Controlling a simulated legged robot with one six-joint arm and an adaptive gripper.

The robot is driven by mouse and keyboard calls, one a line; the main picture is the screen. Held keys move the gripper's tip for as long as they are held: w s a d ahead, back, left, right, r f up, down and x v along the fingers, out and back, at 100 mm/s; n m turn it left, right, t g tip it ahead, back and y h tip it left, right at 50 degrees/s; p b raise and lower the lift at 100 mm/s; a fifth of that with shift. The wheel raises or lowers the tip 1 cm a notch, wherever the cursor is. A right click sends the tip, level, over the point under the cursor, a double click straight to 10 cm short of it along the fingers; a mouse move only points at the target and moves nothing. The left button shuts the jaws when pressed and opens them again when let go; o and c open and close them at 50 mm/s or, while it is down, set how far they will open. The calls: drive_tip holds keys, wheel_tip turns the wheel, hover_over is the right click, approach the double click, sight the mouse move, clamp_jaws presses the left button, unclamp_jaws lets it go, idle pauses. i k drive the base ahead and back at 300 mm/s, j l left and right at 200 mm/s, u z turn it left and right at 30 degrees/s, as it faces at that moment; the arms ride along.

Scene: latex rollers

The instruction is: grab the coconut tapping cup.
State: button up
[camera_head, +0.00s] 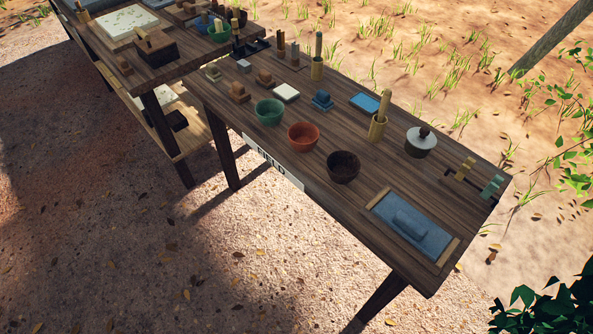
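Three cups stand in a row along the near edge of the wooden table. The dark brown, rough-looking cup (343,167), which looks like the coconut tapping cup, is the rightmost of them. It sits upright and its opening faces up. An orange-red cup (303,136) stands to its left, and a green cup (270,112) is further left. My gripper is not in the picture.
The table (330,201) carries a blue stone slab (413,222) in a wooden frame right of the dark cup. Open ground (190,265) lies in front.

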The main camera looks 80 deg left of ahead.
sight(343, 166)
drive_tip(key=u, duration=2.6)
drive_tip(key=i+j+z, duration=0.1)
drive_tip(key=i+j, duration=0.25)
drive_tip(key=i+j+z, duration=0.1)
drive_tip(key=i+j, duration=0.2)
drive_tip(key=j, duration=0.15)
drive_tip(key=i+j+z, duration=0.1)
drive_tip(key=i+j, duration=0.25)
drive_tip(key=j, duration=0.1)
